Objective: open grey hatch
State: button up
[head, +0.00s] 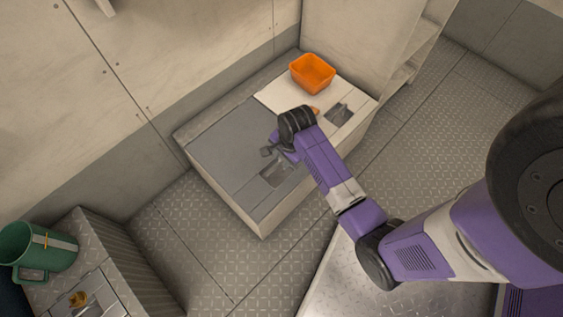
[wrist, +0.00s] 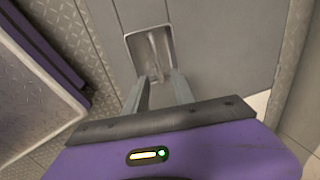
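The grey hatch (head: 228,140) lies flat and closed in the top of a low pale locker. A recessed pull (head: 275,174) sits near its front edge. In the wrist view the hatch (wrist: 225,45) fills the upper middle, and the recess (wrist: 133,50) with a light bar inside lies just beyond the fingertips. My gripper (head: 268,151) is over the hatch beside the recess. In the wrist view my gripper (wrist: 160,82) has its two fingers apart with nothing clearly between them. I cannot tell whether the fingertips touch the bar.
A white lid (head: 283,94) with its own recess (head: 339,116) adjoins the hatch. An orange bin (head: 312,73) stands on it at the back. A wall rises behind the locker. A green mug (head: 38,250) stands on a box at the lower left. Treadplate floor (head: 190,222) is clear in front.

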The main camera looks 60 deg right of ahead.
jog(key=shift+w+d+f+b, duration=0.1)
jog(key=shift+w+f+b, duration=0.1)
jog(key=shift+f, duration=0.55)
jog(key=shift+w+f+b, duration=0.1)
jog(key=shift+f+b, duration=0.1)
jog(key=shift+f, duration=0.5)
jog(key=shift+c, duration=0.4)
grip_shut()
jog(key=shift+s, duration=0.1)
